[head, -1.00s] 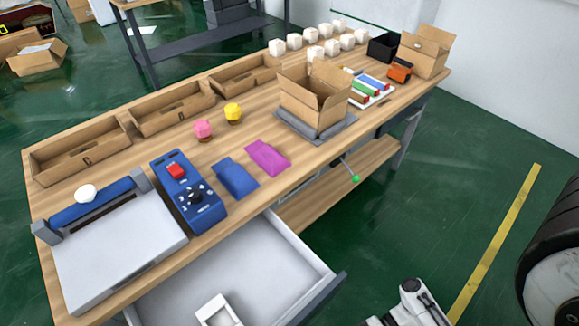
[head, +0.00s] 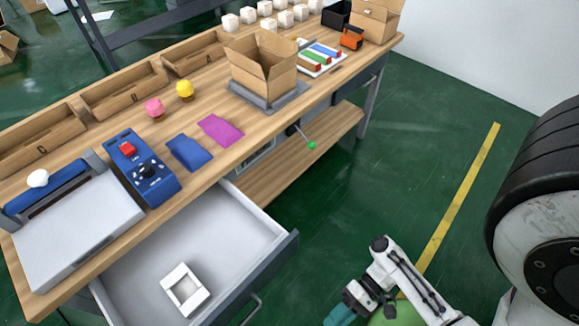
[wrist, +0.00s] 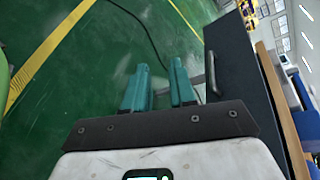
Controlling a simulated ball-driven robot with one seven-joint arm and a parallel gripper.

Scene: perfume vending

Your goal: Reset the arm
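My gripper (wrist: 160,82) shows in the wrist view with its two teal fingers apart, a narrow gap between them and nothing held. In the head view my arm is low at the lower right, beside the workbench. A teal fingertip of my gripper (head: 340,315) shows at the bottom edge, over the green floor and right of the open drawer (head: 272,245). In the wrist view the dark drawer front (wrist: 228,75) stands just right of the fingers, with a gap to them.
The workbench (head: 255,130) carries a blue control box (head: 140,170), purple pouch (head: 220,130), blue pouch (head: 188,152) and open carton (head: 262,68). A small white box (head: 185,290) lies in the drawer. Green floor right of the bench is clear, with a yellow line (head: 460,200).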

